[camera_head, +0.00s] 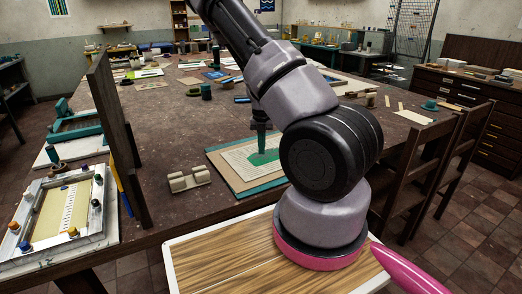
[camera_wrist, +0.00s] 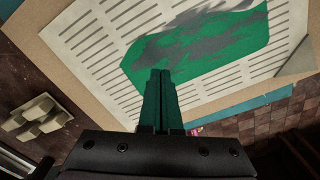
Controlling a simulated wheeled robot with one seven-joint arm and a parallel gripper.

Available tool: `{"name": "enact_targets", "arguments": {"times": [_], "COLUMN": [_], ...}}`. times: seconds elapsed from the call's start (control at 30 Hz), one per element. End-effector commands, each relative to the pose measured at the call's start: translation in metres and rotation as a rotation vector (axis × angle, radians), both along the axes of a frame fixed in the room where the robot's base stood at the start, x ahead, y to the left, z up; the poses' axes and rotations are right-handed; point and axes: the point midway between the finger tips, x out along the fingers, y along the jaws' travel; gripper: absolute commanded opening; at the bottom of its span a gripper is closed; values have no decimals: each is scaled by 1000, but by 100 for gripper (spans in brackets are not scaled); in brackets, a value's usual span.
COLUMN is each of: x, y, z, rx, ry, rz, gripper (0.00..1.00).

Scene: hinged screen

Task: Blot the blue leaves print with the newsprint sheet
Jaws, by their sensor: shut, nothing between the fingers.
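The newsprint sheet (camera_wrist: 90,45), pale with rows of grey lines, lies on a tan board (camera_wrist: 35,50) with a teal edge under it. A green patch with grey blotches (camera_wrist: 195,50) shows on the sheet, and one corner looks turned up (camera_wrist: 298,62). The sheet also shows in the head view (camera_head: 240,160), partly behind my arm. My gripper (camera_wrist: 161,72) has dark green fingers pressed together, empty, above the sheet beside the green patch. In the head view my gripper (camera_head: 261,150) points down at the patch; contact cannot be told. I cannot make out a blue leaves print under the sheet.
A beige grooved block (camera_head: 189,179) sits left of the board. Chairs (camera_head: 425,165) line the right edge. Papers and jars, including a blue sheet (camera_head: 215,75), lie farther back.

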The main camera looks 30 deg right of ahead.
Motion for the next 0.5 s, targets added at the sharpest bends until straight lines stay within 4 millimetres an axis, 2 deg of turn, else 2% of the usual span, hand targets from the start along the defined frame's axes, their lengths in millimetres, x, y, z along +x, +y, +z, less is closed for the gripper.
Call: {"name": "enact_targets", "arguments": {"times": [0.5], "x": [21], "y": [-16], "z": [0], "rx": [0], "ry": [-1], "rz": [-2], "gripper": [0]}}
